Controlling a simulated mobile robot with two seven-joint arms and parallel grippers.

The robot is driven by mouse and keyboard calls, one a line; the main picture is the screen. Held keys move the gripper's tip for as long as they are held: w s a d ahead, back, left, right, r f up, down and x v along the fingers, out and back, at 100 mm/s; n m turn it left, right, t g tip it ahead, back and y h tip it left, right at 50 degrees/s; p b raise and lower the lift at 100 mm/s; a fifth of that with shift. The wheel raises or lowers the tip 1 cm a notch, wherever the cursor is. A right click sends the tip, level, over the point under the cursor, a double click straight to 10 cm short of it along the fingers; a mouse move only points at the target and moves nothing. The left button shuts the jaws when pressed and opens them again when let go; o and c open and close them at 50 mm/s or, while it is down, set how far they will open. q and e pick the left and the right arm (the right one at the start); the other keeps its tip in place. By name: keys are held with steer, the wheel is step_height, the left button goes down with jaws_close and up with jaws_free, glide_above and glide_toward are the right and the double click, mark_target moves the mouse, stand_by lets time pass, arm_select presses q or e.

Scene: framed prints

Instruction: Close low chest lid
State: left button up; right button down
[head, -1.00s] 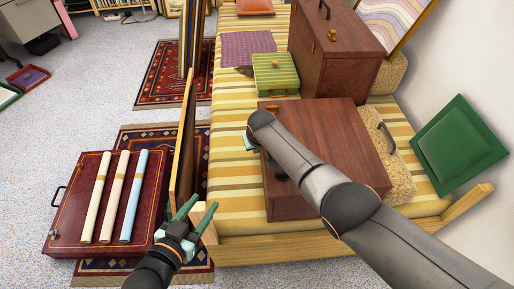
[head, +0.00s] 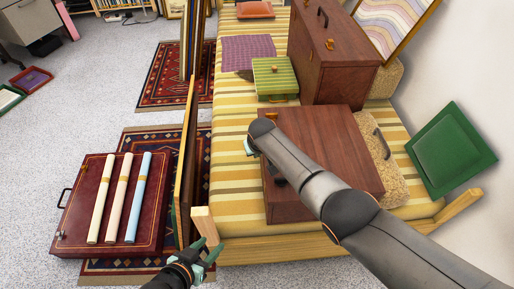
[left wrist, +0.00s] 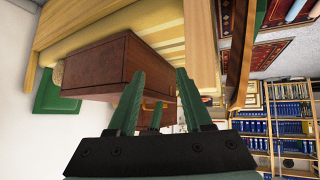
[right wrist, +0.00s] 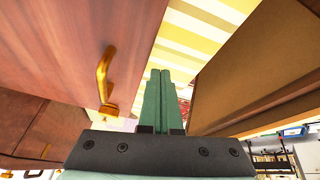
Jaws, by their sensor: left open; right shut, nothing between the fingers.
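The low chest (head: 328,142) is a reddish-brown wooden box on the striped daybed in the head view. Its top looks flat and down; my right arm hides part of its front, so I cannot tell whether the lid sits fully flush. My right gripper (head: 250,147) is shut and empty at the chest's left edge, mostly hidden by its own wrist. In the right wrist view a wooden face with a brass latch (right wrist: 104,76) lies left of the shut fingers. My left gripper (head: 209,247) is open and empty near the daybed's front corner; the chest (left wrist: 100,65) also shows in the left wrist view.
A taller brown chest (head: 333,55) and a green striped box (head: 275,77) stand behind. A wooden panel (head: 185,165) stands along the daybed's left side. A red case (head: 75,210) with three rolled tubes lies left.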

steer(key=p+v, duration=0.4)
steer(key=p, duration=0.2)
steer(key=shift+s+r, duration=0.1)
steer(key=shift+r, duration=0.25)
steer(key=shift+s+f, duration=0.1)
steer(key=shift+s, duration=0.05)
